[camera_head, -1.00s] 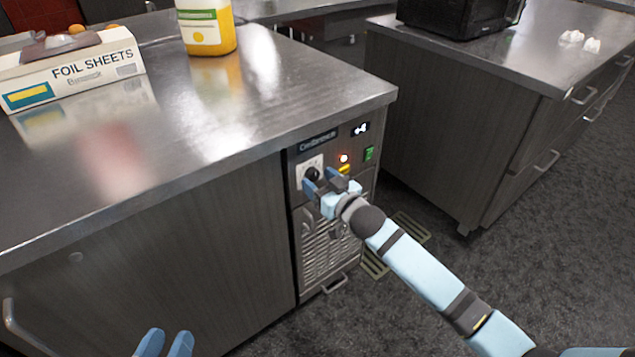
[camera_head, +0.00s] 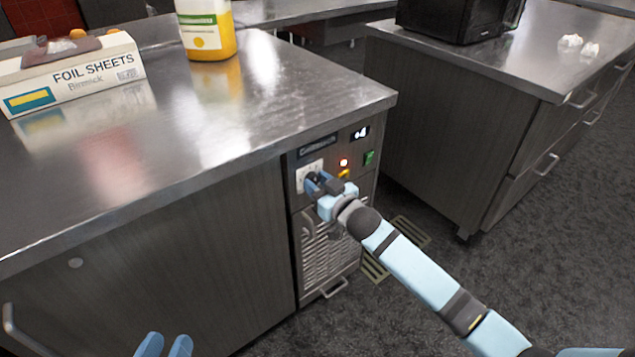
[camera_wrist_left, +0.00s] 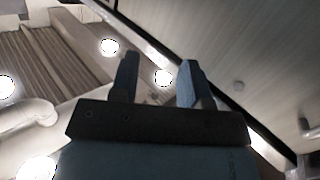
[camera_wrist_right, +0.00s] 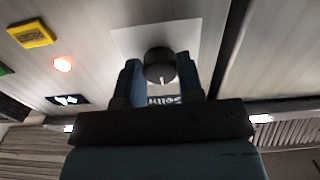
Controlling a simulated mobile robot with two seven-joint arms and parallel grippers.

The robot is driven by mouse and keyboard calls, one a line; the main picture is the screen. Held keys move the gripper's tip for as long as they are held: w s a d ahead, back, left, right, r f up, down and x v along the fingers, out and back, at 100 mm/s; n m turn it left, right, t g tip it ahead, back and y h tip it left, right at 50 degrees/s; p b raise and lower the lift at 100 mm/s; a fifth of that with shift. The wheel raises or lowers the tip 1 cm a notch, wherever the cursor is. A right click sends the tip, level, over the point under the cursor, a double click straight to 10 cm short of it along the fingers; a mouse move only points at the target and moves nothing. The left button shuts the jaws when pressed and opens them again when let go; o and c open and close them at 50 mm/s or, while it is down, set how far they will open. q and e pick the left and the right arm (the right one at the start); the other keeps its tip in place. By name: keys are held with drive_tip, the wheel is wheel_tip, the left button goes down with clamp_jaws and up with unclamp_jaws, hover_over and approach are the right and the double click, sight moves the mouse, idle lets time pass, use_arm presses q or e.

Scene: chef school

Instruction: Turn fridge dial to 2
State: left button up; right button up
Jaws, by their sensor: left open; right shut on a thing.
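The fridge dial (camera_wrist_right: 160,66) is a round black knob with a white pointer line, on a white plate (camera_wrist_right: 196,35). It sits on the front panel of the under-counter fridge (camera_head: 302,216), and in the head view my right gripper (camera_head: 314,180) covers most of it. My right gripper is shut on the dial, one finger on each side, in the right wrist view (camera_wrist_right: 161,88). The dial's numbers are too small to read. My left gripper (camera_head: 165,346) is open and empty, low in front of the fridge; its two fingers show apart in the left wrist view (camera_wrist_left: 157,85).
A small display (camera_head: 360,132), a lit orange light (camera_head: 343,162), a yellow switch (camera_head: 343,173) and a green switch (camera_head: 369,157) are near the dial. Above are the metal counter (camera_head: 300,95), foil sheets box (camera_head: 70,82) and yellow bottle (camera_head: 206,30).

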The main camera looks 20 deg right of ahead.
drive_tip(key=n+p, duration=0.3)
drive_tip(key=n, duration=0.1)
drive_tip(key=shift+r, duration=0.15)
drive_tip(key=shift+n+p, duration=0.35)
drive_tip(key=shift+n, duration=0.05)
use_arm(q)
drive_tip(key=s+a+f+g+y, duration=0.2)
drive_tip(key=a+f+g, duration=0.1)
drive_tip(key=f, duration=0.3)
drive_tip(key=shift+s+f+g+p, duration=0.2)
drive_tip(key=shift+s+g+p, duration=0.1)
drive_tip(key=shift+p, duration=0.15)
use_arm(e)
drive_tip(key=shift+n, duration=1.1)
use_arm(q)
drive_tip(key=shift+a, duration=0.1)
use_arm(e)
drive_tip(key=o, duration=0.9)
